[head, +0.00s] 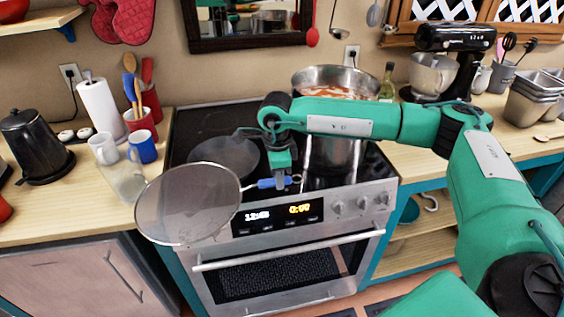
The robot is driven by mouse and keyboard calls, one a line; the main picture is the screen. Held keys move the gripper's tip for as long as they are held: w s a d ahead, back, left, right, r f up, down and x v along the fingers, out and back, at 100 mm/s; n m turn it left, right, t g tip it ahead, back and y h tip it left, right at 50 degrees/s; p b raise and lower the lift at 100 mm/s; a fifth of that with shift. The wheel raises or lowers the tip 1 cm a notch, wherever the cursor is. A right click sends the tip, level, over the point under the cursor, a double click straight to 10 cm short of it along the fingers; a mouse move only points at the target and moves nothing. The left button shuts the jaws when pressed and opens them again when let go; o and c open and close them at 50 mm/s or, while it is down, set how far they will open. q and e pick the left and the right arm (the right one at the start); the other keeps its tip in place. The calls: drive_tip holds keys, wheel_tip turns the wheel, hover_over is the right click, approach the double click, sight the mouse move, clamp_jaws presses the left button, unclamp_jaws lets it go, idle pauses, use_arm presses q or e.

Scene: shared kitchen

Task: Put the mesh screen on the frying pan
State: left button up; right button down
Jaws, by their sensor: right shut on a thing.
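The mesh screen (186,205) is a round, fine-mesh disc with a metal rim and a blue handle. My right gripper (284,181) is shut on its blue handle, in front of the stove's front edge. The disc reaches out to the left of the gripper, over the counter edge and the stove's left front corner. The dark frying pan (226,156) sits on the left part of the stove top, behind the screen. My wrist hides the area just right of the pan. My left gripper is not in view.
A large pot (336,150) with red food stands on the stove's right side, partly behind my right arm.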

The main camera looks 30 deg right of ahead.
drive_tip(key=w+d+r+m+b, duration=0.1)
drive_tip(key=w+d+m, duration=0.25)
drive_tip(key=m, duration=0.55)
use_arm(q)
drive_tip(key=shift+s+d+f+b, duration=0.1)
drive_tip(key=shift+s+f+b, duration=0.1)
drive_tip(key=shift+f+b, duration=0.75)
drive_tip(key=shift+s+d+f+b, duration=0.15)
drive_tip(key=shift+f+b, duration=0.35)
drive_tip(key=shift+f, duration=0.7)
use_arm(e)
drive_tip(key=shift+w+a+f, duration=0.1)
drive_tip(key=shift+w+f, duration=0.15)
drive_tip(key=shift+f, duration=1.05)
drive_tip(key=shift+w+f, duration=0.2)
drive_tip(key=shift+f, duration=1.1)
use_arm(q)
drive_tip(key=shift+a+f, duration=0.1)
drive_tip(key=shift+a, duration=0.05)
use_arm(e)
drive_tip(key=shift+s, duration=0.2)
use_arm(q)
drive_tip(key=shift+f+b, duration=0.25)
drive_tip(key=shift+b, duration=0.1)
use_arm(e)
drive_tip(key=shift+f, duration=0.35)
drive_tip(key=c, duration=1.1)
unclamp_jaws()
